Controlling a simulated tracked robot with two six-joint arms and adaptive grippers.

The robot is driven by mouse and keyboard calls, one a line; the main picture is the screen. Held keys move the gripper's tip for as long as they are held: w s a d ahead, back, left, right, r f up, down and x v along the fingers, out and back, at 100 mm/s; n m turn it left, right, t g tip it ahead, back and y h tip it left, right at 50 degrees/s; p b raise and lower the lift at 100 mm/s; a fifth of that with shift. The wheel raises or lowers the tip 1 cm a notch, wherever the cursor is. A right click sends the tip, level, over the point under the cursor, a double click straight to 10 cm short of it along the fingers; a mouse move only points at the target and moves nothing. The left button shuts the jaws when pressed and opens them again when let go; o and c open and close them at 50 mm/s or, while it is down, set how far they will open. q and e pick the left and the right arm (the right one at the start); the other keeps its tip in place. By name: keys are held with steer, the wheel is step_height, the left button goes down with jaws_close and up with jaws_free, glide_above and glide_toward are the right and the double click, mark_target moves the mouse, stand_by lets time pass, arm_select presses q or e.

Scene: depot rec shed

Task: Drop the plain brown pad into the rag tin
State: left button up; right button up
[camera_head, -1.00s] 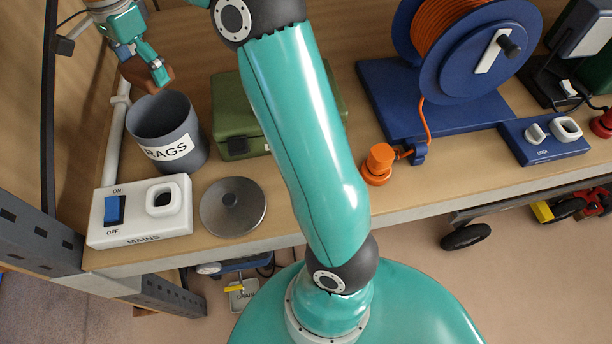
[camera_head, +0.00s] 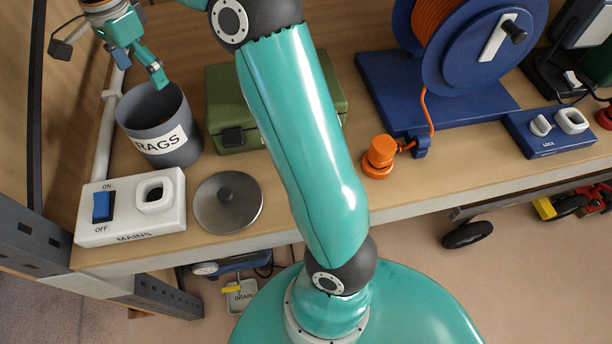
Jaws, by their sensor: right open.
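The rag tin (camera_head: 186,148) is a grey open-topped can with a white RAGS label, standing upright at the left of the bench. My right gripper (camera_head: 142,72) is above the tin's far rim. It is open, with nothing seen between its fingers. The plain brown pad does not show now; the tin's visible interior is dark, and its bottom is hidden. My left gripper is not in view.
A round grey lid (camera_head: 228,202) lies in front of the tin, beside a white MAINS switch box (camera_head: 125,233). A green box (camera_head: 222,80) is close right of the tin. A blue cable reel (camera_head: 470,50) stands farther right.

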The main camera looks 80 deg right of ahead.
step_height(320, 180, up, 7)
steer(key=shift+r, duration=0.2)
stand_by(0.5)
stand_by(0.6)
